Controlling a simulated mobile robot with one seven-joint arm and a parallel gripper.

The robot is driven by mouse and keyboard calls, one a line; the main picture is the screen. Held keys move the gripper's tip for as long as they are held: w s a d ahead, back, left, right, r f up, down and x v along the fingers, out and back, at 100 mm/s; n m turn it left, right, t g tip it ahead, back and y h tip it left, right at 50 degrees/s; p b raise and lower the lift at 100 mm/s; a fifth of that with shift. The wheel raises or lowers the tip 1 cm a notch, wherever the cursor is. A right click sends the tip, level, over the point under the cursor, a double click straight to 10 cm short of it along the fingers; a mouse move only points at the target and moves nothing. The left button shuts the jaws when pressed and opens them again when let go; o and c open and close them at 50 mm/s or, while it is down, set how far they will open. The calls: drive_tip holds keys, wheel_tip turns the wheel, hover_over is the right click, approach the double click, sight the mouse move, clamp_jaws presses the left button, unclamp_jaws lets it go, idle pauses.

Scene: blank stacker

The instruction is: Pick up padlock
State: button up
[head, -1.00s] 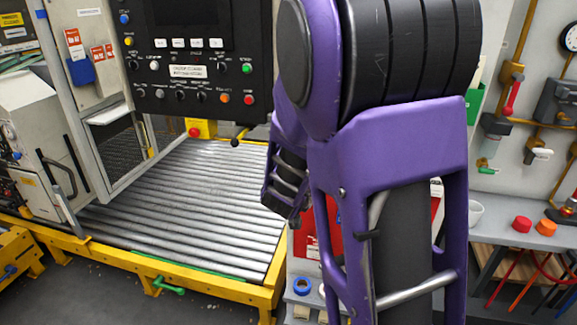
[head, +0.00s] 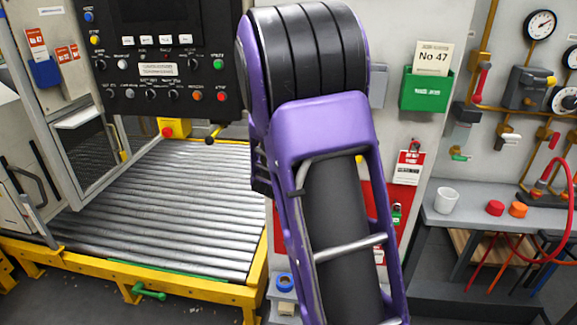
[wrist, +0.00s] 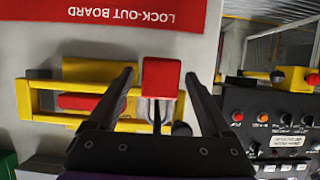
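A red padlock (wrist: 161,78) shows in the wrist view, its shackle towards my gripper and its body away from it. My gripper (wrist: 161,82) is open, with one dark finger on each side of the padlock. I cannot tell whether either finger touches it or how deep it sits between them. In the head view my gripper is hidden behind my purple arm. A green padlock (head: 397,214) hangs on the red panel right of my arm in the head view.
The red lock-out board sign (wrist: 130,14) and a yellow frame with a red bar (wrist: 30,98) are close by in the wrist view. The control panel (head: 165,75) stands left, above the roller conveyor (head: 150,210). A shelf (head: 450,215) with a white cup (head: 446,200) is right.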

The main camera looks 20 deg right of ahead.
clamp_jaws()
drive_tip(key=shift+r, duration=0.1)
idle(0.4)
drive_tip(key=shift+s+a+r+p, duration=0.25)
drive_tip(key=shift+r+p, duration=0.2)
drive_tip(key=r+p+v, duration=0.1)
drive_tip(key=p+v, duration=0.4)
drive_tip(key=v, duration=1)
drive_tip(key=shift+w, duration=0.2)
